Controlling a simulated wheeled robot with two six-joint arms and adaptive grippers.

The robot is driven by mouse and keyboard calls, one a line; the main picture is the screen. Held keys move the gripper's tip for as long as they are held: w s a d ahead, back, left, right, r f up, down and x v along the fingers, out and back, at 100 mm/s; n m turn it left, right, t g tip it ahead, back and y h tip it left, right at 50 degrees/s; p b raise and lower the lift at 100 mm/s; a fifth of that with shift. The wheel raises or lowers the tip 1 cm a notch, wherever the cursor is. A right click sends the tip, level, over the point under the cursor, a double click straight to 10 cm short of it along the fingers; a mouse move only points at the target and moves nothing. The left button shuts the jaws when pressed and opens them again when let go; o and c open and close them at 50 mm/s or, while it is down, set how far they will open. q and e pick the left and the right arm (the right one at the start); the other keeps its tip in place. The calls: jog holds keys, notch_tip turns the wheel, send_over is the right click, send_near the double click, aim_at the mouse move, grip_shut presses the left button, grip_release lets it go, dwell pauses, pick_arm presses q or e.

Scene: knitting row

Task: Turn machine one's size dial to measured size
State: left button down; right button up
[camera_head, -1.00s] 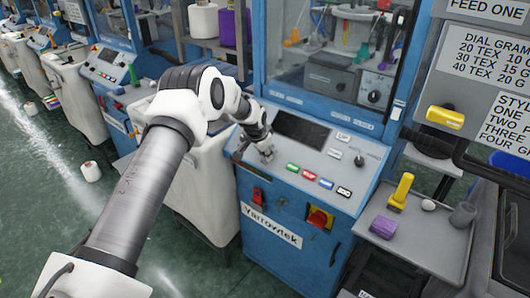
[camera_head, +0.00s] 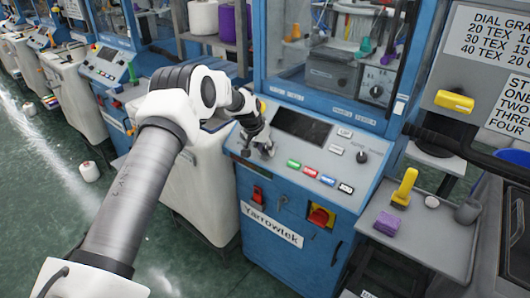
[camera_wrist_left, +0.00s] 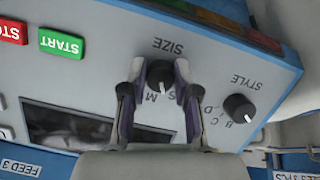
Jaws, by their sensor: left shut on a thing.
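My left gripper (camera_head: 257,147) is at the left part of the blue machine's sloped grey control panel (camera_head: 320,165). In the left wrist view, its two fingers (camera_wrist_left: 159,78) are shut on the black size dial (camera_wrist_left: 160,70), one on each side. The word SIZE reads upside down above the dial, with the letters S and M below it. Part of the scale is hidden by the fingers, and I cannot tell the exact setting. The style dial (camera_wrist_left: 240,108) stands to the right, untouched. My right gripper is not in view.
Coloured buttons and a dark screen (camera_head: 302,126) lie on the panel right of my gripper. A red and yellow switch (camera_head: 321,216) is on the front below. A shelf (camera_head: 440,242) at the right holds a yellow tool (camera_head: 404,188) and a purple block (camera_head: 386,224).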

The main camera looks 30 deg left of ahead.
pick_arm(q)
jog(key=shift+w+a+r+n+h+b, duration=0.1)
jog(key=shift+w+r+n+h+b, duration=0.1)
jog(key=shift+n, duration=0.55)
jog(key=shift+w+r+n+h+b, duration=0.1)
jog(key=shift+r+n+h+b, duration=0.1)
jog(key=shift+n, duration=0.55)
jog(key=c, duration=1)
grip_release()
jog(key=shift+o, duration=0.7)
jog(key=shift+s+f, duration=0.15)
jog(key=shift+f, duration=0.05)
jog(key=v, duration=1.2)
jog(key=shift+s, duration=0.1)
